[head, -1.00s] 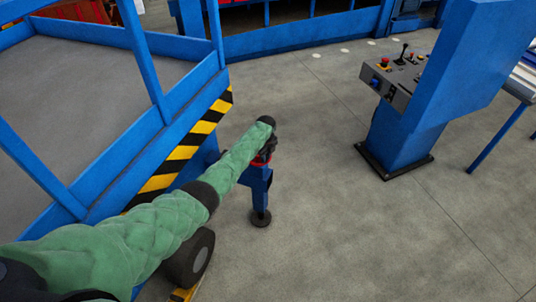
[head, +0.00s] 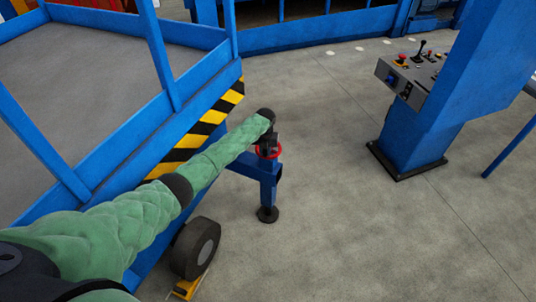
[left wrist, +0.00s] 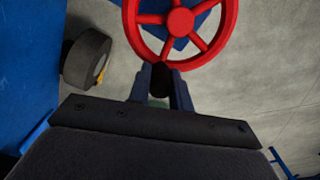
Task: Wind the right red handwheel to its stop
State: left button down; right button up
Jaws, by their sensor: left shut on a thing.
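The red handwheel (head: 270,157) sits on top of the blue outrigger leg at the corner of a blue platform. In the left wrist view the spoked handwheel (left wrist: 180,21) fills the top middle, partly cut off by the frame edge. My left gripper (head: 270,137) reaches it from the left in the head view. In the left wrist view the gripper fingers (left wrist: 161,80) are shut around a dark knob (left wrist: 162,67) at the near rim of the wheel. The exact finger contact is partly hidden. My right gripper is out of view.
The blue railed platform (head: 190,85) with yellow-black stripes stands left, with a black wheel (head: 195,248) and a yellow chock (head: 186,289) below. A blue control pedestal (head: 420,125) stands right. The grey floor between is clear.

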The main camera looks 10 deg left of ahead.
pick_arm(q)
jog(key=shift+w+a+r+m+b, duration=0.15)
jog(key=shift+a+m+b, duration=0.4)
jog(key=shift+m, duration=0.45)
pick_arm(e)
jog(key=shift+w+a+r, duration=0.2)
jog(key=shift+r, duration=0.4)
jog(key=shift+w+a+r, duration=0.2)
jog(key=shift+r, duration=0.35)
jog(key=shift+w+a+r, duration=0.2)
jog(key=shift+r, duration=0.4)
pick_arm(q)
jog(key=c, duration=1.3)
grip_release()
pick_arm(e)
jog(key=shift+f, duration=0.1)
pick_arm(q)
jog(key=shift+r, duration=0.2)
notch_tip(320, 180, up, 6)
jog(key=shift+f+b, duration=0.1)
jog(key=shift+b, duration=1)
jog(key=shift+r, duration=0.7)
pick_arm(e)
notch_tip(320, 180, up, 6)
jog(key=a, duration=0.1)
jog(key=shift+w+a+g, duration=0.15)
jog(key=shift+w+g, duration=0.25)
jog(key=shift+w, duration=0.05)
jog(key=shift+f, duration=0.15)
